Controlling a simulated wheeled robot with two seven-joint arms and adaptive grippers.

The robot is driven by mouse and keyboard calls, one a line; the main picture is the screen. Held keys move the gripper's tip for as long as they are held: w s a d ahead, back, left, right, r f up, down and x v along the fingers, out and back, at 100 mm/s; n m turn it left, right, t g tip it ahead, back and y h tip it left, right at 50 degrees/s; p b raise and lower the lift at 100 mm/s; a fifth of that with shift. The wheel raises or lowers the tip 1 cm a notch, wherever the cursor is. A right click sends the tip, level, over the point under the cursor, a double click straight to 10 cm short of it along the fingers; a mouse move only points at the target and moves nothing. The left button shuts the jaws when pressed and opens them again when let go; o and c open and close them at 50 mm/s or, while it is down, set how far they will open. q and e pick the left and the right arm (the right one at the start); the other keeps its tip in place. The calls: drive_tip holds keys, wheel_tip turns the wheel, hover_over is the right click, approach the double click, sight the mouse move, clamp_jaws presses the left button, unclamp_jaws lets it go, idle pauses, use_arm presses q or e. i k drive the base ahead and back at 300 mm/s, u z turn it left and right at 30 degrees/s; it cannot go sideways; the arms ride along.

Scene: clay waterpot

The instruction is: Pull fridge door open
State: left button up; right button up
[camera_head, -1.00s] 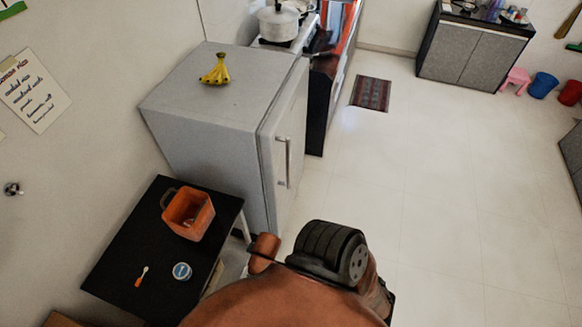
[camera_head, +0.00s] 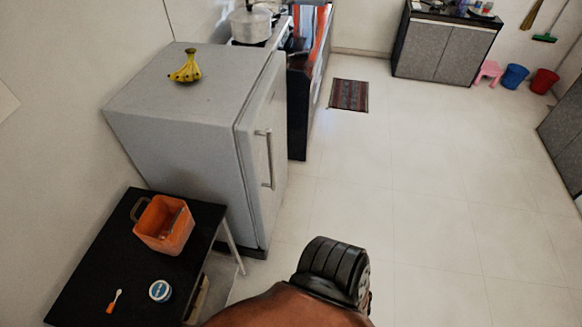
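The grey fridge (camera_head: 185,135) stands left of the middle in the head view. Its door (camera_head: 253,185) faces right and appears shut against the body. The upright metal door handle (camera_head: 270,160) is near the right side of the door, and nothing touches it. A bunch of bananas (camera_head: 186,67) lies on top of the fridge. Neither of my grippers shows in this view, so their opening is hidden.
A black table (camera_head: 95,255) before the fridge holds an orange container (camera_head: 164,224), a small round tin (camera_head: 160,291) and a toothbrush (camera_head: 114,302). A stove with a pot (camera_head: 250,24) is behind the fridge. Pale floor (camera_head: 430,200) to the right is clear.

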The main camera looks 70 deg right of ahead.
sight(261, 129)
drive_tip(key=z, duration=2.35)
drive_tip(key=k, duration=0.55)
drive_tip(key=u, duration=0.2)
drive_tip(key=i, duration=0.5)
